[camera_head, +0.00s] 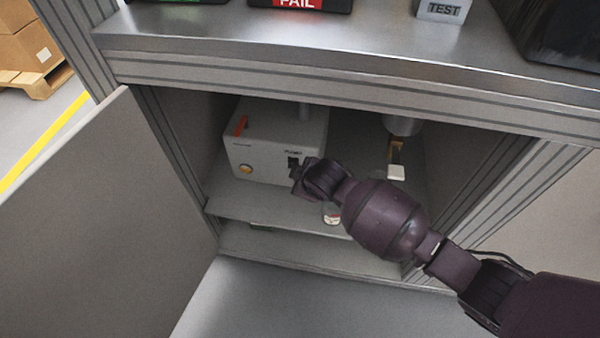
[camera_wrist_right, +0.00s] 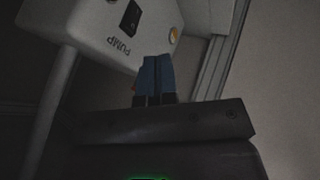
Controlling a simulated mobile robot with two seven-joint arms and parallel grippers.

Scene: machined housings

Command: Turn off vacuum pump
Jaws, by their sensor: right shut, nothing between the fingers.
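The vacuum pump (camera_head: 262,138) is a white box on the upper shelf inside the open cabinet. In the right wrist view the pump (camera_wrist_right: 90,22) appears upside down, with the dark rocker switch (camera_wrist_right: 130,17) beside the word PUMP. My right gripper (camera_head: 297,177) is at the lower right of the front face, close to the switch. Its blue fingertips (camera_wrist_right: 156,62) are shut and empty; I cannot tell whether they touch the pump. My left gripper is out of view.
The cabinet door (camera_head: 100,200) stands open at left. A pipe rises from the pump's top. A grey cylinder (camera_head: 402,125) and a brass-coloured fitting (camera_head: 396,152) hang to the right. A small round item (camera_head: 331,217) lies on the shelf (camera_head: 260,206) below my arm.

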